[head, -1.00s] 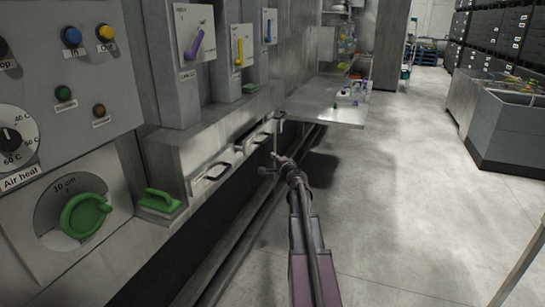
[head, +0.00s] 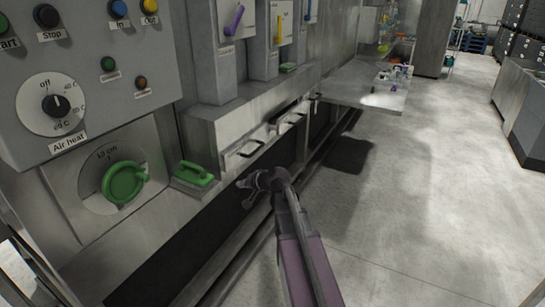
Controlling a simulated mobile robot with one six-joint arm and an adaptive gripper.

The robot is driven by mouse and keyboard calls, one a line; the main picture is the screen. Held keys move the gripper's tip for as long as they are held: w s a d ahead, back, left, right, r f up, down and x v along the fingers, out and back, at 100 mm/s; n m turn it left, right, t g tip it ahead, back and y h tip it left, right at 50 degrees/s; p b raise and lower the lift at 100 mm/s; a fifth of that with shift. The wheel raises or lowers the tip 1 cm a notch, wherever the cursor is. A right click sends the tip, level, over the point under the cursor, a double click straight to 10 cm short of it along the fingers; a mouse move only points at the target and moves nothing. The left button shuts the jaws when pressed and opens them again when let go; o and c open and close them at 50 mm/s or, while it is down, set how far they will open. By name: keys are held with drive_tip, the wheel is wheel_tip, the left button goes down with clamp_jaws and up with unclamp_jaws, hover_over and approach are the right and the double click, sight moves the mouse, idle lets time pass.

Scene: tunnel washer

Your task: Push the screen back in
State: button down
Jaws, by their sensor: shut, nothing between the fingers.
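A row of screens with dark bar handles sits low along the washer's front. The nearest screen front (head: 238,161) is pale metal with a small label, and its handle shows at its upper part. A second screen front (head: 286,130) lies behind it, and a third handle (head: 315,97) shows farther back. I cannot tell for sure which screen stands out from the washer. My gripper (head: 243,193) is shut and empty. It appears in front of and just below the nearest screen, its fingers toward the washer; contact is not clear.
A green-handled block (head: 193,175) sits on the ledge left of the screens. A control panel with a green knob (head: 124,181) is at the left. A metal shelf (head: 365,94) juts out farther along. The concrete floor (head: 430,190) at right is clear.

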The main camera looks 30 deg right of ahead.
drive_tip(key=s+a+f+n+g+h, duration=0.1)
drive_tip(key=s+a+f+n+g, duration=0.1)
drive_tip(key=s, duration=0.5)
drive_tip(key=s+a+f+n+g+h, duration=0.2)
drive_tip(key=s+a+f+n+g, duration=0.1)
drive_tip(key=s, duration=0.5)
drive_tip(key=s+a+f+n+g+h, duration=0.2)
drive_tip(key=s+a+f+g, duration=0.2)
drive_tip(key=s+a, duration=0.3)
drive_tip(key=shift+s+a+g, duration=0.2)
drive_tip(key=shift+a+g, duration=0.35)
drive_tip(key=shift+g, duration=0.25)
